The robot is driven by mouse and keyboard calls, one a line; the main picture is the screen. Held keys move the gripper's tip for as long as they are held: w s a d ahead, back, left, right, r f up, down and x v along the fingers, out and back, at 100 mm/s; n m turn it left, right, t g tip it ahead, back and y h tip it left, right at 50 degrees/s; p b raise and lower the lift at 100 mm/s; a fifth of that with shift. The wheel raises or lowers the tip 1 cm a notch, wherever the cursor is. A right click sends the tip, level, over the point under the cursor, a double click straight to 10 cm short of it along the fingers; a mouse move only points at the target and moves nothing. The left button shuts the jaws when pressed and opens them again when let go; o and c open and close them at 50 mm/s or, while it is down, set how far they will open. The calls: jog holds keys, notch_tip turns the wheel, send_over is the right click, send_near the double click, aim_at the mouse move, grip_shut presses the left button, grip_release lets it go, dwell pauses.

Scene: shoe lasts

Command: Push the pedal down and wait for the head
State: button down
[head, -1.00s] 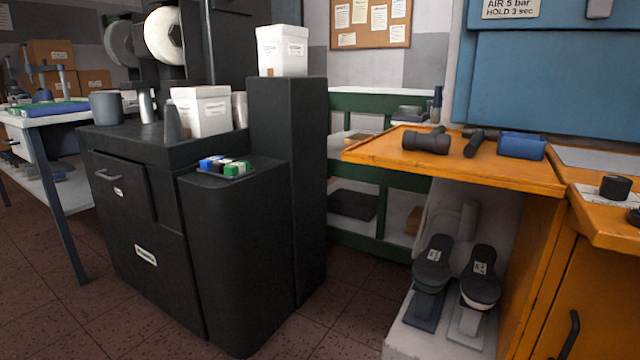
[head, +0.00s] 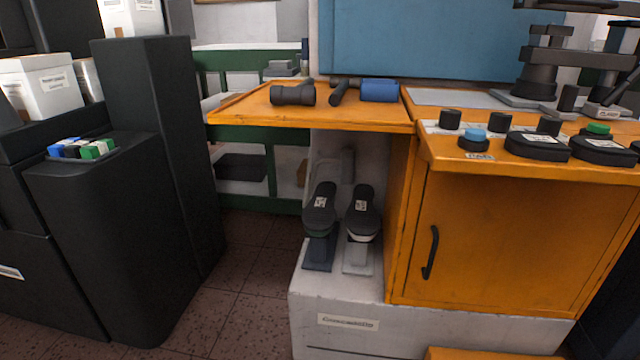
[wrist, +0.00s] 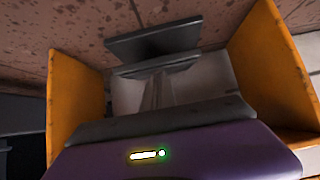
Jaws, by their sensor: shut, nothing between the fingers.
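Two dark foot pedals stand side by side in the recess under the orange bench top. The left pedal (head: 319,208) sits on a dark blue-grey foot, and the right pedal (head: 361,212) on a pale grey foot. Both have small white labels, too small to read, and both slope. Nothing touches them in the head view. A dark machine head on a stand (head: 545,65) is at the upper right, partly cut off. My gripper (wrist: 153,52) shows only in the wrist view, shut and empty, beyond my purple housing. The wrist view does not clearly show the pedals.
The orange cabinet (head: 510,240) stands right of the pedals, on a white plinth (head: 350,325). A black machine cabinet (head: 110,220) stands at the left. Bare floor (head: 230,290) lies between them. Orange panels (wrist: 265,70) flank my gripper in the wrist view.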

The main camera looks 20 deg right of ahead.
jog(key=shift+r+p, duration=0.9)
jog(key=shift+r, duration=0.45)
jog(key=p+v, duration=0.3)
jog(key=v, duration=0.5)
jog(key=shift+p, duration=0.3)
